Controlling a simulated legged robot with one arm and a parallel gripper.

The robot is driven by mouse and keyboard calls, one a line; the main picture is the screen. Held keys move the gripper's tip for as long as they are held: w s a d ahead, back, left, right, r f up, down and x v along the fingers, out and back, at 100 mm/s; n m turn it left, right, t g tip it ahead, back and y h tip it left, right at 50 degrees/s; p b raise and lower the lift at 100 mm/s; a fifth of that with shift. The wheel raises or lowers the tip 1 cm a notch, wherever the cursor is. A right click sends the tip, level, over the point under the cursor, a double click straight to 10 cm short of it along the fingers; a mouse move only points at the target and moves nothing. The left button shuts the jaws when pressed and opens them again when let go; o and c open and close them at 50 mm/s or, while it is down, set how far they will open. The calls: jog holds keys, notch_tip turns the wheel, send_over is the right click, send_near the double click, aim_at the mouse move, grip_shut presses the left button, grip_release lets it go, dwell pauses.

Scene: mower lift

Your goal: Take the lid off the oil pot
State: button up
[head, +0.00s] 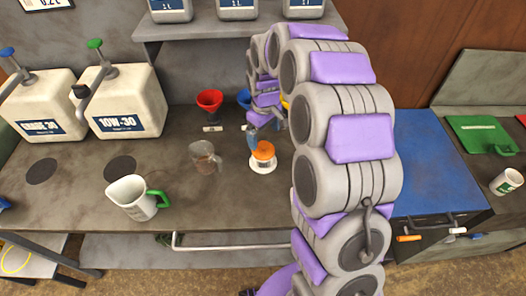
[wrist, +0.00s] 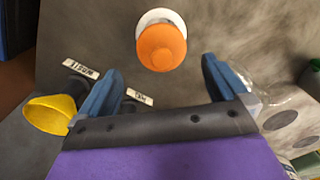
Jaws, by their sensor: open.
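The oil pot (head: 262,165) is a small white pot on the workbench, near the middle of the head view. Its orange lid (head: 263,151) sits on top of it. In the wrist view the orange lid (wrist: 161,47) shows from above, with the white pot (wrist: 158,16) around its far side. My gripper (wrist: 162,75) is open and empty, its blue fingers spread to either side below the lid in the picture. The fingers appear apart from the lid. In the head view my gripper (head: 254,143) is beside the lid, partly hidden by my arm.
A clear beaker (head: 205,157) stands left of the pot. A white jug with a green handle (head: 137,197) is further left. Red (head: 209,101) and blue (head: 244,98) funnels stand behind; a yellow funnel (wrist: 50,114) shows in the wrist view. Two oil canisters (head: 124,103) stand at the left.

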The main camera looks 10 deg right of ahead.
aim_at(263, 143)
notch_tip(263, 143, down, 6)
jog(key=shift+w+a+f+b, duration=0.1)
jog(key=shift+a+b, duration=0.05)
jog(key=shift+b, duration=0.85)
jog(key=shift+c, duration=0.5)
jog(key=c, duration=0.9)
jog(key=shift+r, duration=0.2)
